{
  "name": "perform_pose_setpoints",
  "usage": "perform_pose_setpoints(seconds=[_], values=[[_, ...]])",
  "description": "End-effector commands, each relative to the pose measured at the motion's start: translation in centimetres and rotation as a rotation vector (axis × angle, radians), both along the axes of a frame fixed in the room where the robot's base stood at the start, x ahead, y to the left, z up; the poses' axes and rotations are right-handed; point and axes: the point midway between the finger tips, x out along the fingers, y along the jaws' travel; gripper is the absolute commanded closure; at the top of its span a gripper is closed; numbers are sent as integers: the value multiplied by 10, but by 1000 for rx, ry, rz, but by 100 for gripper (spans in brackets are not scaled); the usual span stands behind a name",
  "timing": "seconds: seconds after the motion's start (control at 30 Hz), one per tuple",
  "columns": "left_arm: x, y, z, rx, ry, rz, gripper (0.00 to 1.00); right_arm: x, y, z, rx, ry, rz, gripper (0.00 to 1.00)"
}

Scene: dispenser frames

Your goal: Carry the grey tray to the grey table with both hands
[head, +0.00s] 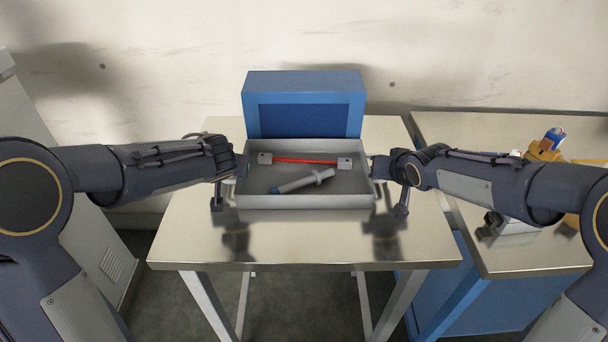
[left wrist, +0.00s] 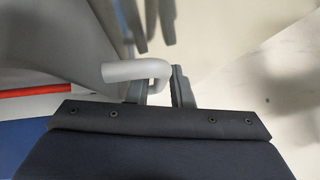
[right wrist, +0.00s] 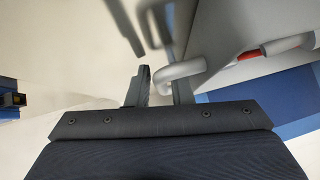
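The grey tray (head: 304,201) sits level on a metal-topped table (head: 300,240), directly in front of me. In it lie a red-shafted tool (head: 305,160) and a grey tool with a blue end (head: 303,181). My left gripper (head: 226,190) is at the tray's left handle. In the left wrist view that handle (left wrist: 135,71) passes between its close-set fingers (left wrist: 164,95). My right gripper (head: 392,192) is at the right handle, and in the right wrist view the handle (right wrist: 183,70) is between its fingers (right wrist: 160,95). Both grippers look shut on the handles; the exact contact is partly hidden.
A blue box (head: 304,88) stands just behind the tray. To the right is a second metal-topped table (head: 530,255) with a blue base, carrying a yellow and blue item (head: 550,145). A grey cabinet (head: 60,190) stands at the left. The tabletop in front of the tray is clear.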

Motion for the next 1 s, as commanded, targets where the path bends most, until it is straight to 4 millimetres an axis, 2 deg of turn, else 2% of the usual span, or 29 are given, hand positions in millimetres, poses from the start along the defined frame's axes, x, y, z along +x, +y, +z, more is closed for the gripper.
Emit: perform_pose_setpoints(seconds=[0.03,0.1,0.47,1.0], values=[[0,0,1,0,0,0,74,0,0,1,0,0,0,74],[0,0,1,-1,0,-1,68,0,0,1,0,0,0,68],[-5,-2,7,-2,-2,-1,68,0,0,1,1,0,1,68],[-74,-20,76,-2,-4,-1,68,0,1,1,1,0,1,68]])
